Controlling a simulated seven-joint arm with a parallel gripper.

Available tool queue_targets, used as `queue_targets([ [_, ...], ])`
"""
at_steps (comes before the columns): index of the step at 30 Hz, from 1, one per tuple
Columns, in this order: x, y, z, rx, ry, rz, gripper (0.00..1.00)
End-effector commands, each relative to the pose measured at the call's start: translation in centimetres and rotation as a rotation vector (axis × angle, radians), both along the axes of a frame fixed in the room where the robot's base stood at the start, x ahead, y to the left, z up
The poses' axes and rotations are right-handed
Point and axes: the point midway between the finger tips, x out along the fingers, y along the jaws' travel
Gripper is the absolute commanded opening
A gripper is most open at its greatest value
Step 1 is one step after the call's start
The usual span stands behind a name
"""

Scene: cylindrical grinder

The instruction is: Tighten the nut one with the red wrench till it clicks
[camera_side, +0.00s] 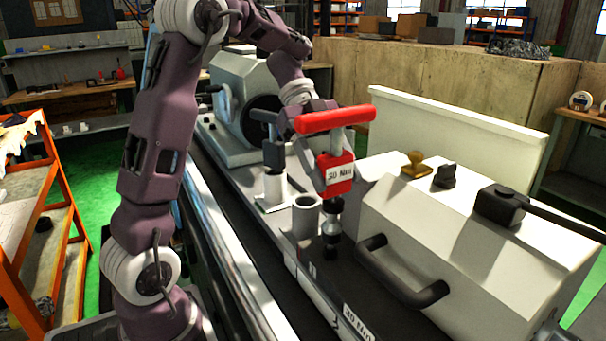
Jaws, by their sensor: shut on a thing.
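The red wrench (335,119) has a T-shaped red handle, a grey shaft, a red block labelled 30 Nm and a dark socket end (333,213). It stands about upright. My gripper (322,172) is shut on the wrench at its red block, below the handle. The socket end is over a dark fitting (330,245) on the machine bed, in line with it. Nut one cannot be made out separately there; the socket seems to cover it, and I cannot tell how fully it is seated.
A black-handled tool (272,152) stands in a grey holder left of the wrench. An empty grey cylinder holder (306,214) is close beside the socket. A white housing with a black bar handle (402,278) stands at right. A 30 Nm label (357,322) is in front.

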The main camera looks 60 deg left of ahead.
Motion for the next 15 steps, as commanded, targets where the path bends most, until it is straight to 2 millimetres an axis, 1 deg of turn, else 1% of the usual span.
queue_targets([
  [5,-0.31,-0.07,0.28,0.001,-0.004,0.229,0.00],
  [8,-0.42,-0.14,0.33,-0.001,-0.005,0.400,0.00],
  [15,-0.59,-0.39,0.33,-0.001,-0.006,0.864,0.00],
])
